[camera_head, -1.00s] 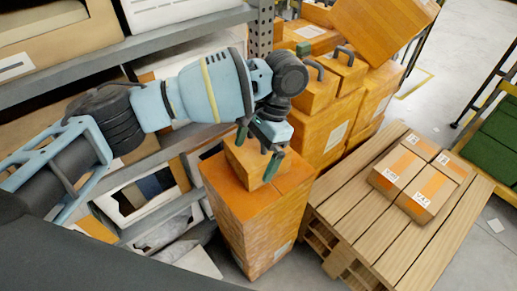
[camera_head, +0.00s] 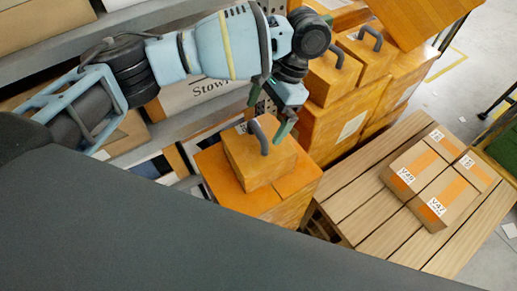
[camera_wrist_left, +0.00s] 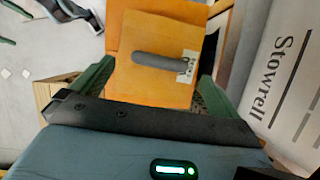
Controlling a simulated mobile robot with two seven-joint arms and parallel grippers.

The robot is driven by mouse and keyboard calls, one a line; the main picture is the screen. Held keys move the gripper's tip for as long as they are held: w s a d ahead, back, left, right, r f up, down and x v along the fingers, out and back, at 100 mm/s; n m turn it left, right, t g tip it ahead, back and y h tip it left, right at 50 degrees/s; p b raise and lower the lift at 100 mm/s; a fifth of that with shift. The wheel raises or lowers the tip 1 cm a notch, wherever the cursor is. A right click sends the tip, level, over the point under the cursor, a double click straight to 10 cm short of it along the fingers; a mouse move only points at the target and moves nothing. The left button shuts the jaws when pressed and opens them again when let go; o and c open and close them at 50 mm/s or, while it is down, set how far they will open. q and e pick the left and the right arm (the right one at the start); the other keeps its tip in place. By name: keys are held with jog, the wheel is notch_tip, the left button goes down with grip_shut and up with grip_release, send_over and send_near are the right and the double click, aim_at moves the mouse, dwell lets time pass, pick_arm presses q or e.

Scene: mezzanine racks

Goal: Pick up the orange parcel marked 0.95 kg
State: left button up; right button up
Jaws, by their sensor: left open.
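An orange parcel (camera_head: 262,165) with a dark grey handle (camera_head: 258,137) sits upright on a larger orange box (camera_head: 235,197). In the left wrist view the parcel (camera_wrist_left: 140,85) lies between the fingers, with its handle (camera_wrist_left: 160,61) crosswise and a small white label at its right; the weight on it is too small to read. My left gripper (camera_head: 268,112) is open and empty, its green fingertips above and behind the parcel in the head view, apart from the handle. The fingers also show in the left wrist view (camera_wrist_left: 155,78). My right gripper is out of view.
Several orange boxes, two with handles (camera_head: 333,75), stand stacked behind. A pallet (camera_head: 350,205) at the right bears brown cartons (camera_head: 440,180). Grey shelving (camera_head: 185,130) with boxes runs along the left, close to my arm. A white box lettered "Stowrell" (camera_wrist_left: 285,75) is beside the gripper.

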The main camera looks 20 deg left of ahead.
aim_at(258, 132)
pick_arm(q)
jog(key=shift+s+a+f, duration=0.1)
jog(key=shift+a+f, duration=0.05)
jog(key=shift+f, duration=0.5)
jog(key=shift+s+a+f, duration=0.1)
jog(key=shift+f, duration=0.25)
jog(key=x, duration=0.4)
jog(key=shift+f, duration=0.2)
jog(key=shift+c, duration=0.8)
jog(key=c, duration=1.6)
jog(key=shift+r, duration=0.1)
jog(key=shift+c, duration=1)
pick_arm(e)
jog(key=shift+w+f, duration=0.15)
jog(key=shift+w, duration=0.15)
